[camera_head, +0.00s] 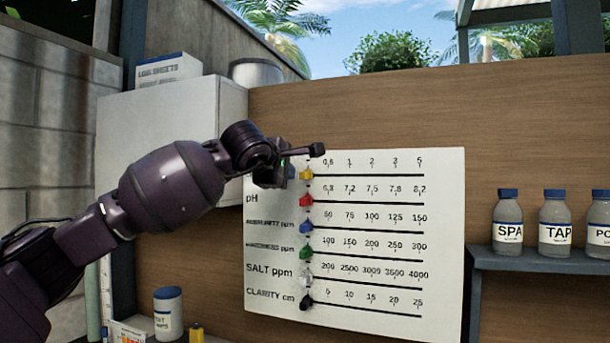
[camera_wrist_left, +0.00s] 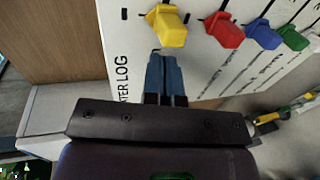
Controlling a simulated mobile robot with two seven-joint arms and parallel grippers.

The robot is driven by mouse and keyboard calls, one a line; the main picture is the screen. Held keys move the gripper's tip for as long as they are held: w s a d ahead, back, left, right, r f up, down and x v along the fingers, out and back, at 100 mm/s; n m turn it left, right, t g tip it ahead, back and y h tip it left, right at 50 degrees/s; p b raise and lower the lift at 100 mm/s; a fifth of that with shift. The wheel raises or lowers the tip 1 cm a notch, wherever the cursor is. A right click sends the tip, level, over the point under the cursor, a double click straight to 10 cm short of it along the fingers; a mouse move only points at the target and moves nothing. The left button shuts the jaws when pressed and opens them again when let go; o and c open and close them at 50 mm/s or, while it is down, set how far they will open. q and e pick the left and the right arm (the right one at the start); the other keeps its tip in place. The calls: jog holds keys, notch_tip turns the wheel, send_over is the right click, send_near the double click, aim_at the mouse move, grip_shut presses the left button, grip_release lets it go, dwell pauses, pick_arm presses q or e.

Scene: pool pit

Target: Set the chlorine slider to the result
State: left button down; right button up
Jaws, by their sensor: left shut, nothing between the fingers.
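The white log board (camera_head: 440,250) hangs on the wooden wall with several slider rows. The yellow slider (camera_head: 306,174) sits at the left end of the top row, by the lowest mark of a scale ending at 5. That row's name is hidden behind my left gripper (camera_head: 291,171). The gripper is shut and empty, just left of the yellow slider. In the left wrist view its blue fingertips (camera_wrist_left: 165,73) point at the yellow slider (camera_wrist_left: 167,26), with a small gap that looks clear. No test result is readable. My right gripper is out of view.
Red (camera_head: 305,200), blue (camera_head: 305,226), green, white and black sliders sit at the left ends of the lower rows. A shelf (camera_head: 540,262) with labelled bottles is at the right. A white cabinet (camera_head: 170,125) is behind my arm. A white tub (camera_head: 168,313) stands below.

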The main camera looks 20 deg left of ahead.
aim_at(311, 176)
pick_arm(q)
jog(key=shift+d, duration=0.1)
dwell(0.5)
jog(key=shift+w+d, duration=0.15)
jog(key=shift+d, duration=2.1)
jog(key=shift+w+d, duration=0.1)
jog(key=shift+d, duration=1.9)
jog(key=shift+w+d+p, duration=0.1)
jog(key=shift+d+p, duration=0.25)
jog(key=shift+d, duration=1.6)
jog(key=shift+w+d, duration=0.1)
jog(key=shift+d, duration=0.95)
jog(key=shift+a, duration=0.8)
